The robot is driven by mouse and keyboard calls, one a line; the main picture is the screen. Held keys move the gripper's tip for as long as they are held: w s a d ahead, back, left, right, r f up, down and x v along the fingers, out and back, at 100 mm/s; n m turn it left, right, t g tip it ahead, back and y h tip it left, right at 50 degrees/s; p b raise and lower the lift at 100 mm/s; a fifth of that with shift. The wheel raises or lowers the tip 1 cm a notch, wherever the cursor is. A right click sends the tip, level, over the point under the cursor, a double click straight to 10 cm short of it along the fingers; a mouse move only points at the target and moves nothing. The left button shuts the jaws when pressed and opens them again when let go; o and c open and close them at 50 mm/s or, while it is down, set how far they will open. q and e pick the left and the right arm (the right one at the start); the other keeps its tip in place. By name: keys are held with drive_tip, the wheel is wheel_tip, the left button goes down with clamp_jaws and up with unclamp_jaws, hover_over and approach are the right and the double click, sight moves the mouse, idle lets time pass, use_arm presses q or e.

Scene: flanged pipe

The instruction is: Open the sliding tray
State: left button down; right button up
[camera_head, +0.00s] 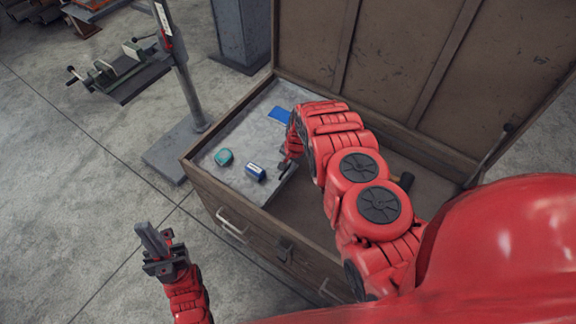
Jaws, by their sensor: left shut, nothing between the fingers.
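The sliding tray (234,150) is a light grey flat tray at the left end of an open wooden chest (246,222). Its right edge is partly hidden by my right arm. My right gripper (287,167) is at the tray's right edge. Its fingers are small and partly covered by the arm, so I cannot tell whether they touch the tray or are open. My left gripper (152,240) is shut and empty, outside the chest at its front left, over the floor.
A teal object (223,157), a blue and white box (255,172) and a blue flat piece (279,115) lie on the tray. The chest's lid (400,60) stands open behind. A metal stand (190,135) is at left.

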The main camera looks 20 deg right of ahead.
clamp_jaws()
idle(1.1)
